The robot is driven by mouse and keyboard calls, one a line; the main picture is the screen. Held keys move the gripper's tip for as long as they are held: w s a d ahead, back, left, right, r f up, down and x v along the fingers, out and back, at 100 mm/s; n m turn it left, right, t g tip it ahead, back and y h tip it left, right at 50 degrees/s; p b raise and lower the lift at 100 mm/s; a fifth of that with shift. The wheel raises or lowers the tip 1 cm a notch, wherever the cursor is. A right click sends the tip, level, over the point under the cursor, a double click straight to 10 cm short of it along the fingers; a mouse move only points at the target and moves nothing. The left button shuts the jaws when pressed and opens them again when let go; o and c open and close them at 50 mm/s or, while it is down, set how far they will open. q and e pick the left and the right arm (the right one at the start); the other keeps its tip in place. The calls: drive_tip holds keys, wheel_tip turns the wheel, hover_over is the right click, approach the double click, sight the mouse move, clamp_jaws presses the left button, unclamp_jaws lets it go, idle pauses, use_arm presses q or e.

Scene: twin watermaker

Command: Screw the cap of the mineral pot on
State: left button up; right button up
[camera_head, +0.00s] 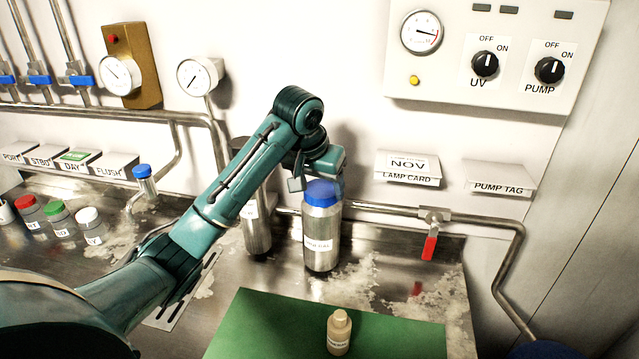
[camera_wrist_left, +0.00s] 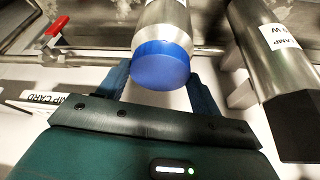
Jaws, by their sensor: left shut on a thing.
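The mineral pot (camera_head: 322,222) is a steel cylinder with a white label, upright on the steel counter behind the green mat. Its blue cap (camera_head: 322,194) sits on top of the pot; whether the thread is engaged cannot be seen. My right gripper is not in view.
A steel lamp housing (camera_head: 257,225) stands close left of the pot. A small tan bottle (camera_head: 339,332) stands on the green mat (camera_head: 270,325). A pipe with a red-handled valve (camera_head: 430,247) runs behind at right. Small capped jars (camera_head: 60,218) stand far left.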

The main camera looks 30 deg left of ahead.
use_arm(q)
drive_tip(key=m+h, duration=0.1)
drive_tip(key=m, duration=0.1)
drive_tip(key=shift+a+m, duration=0.15)
drive_tip(key=shift+m, duration=0.25)
drive_tip(key=o, duration=1.3)
drive_tip(key=shift+o, duration=0.2)
drive_tip(key=v, duration=1.3)
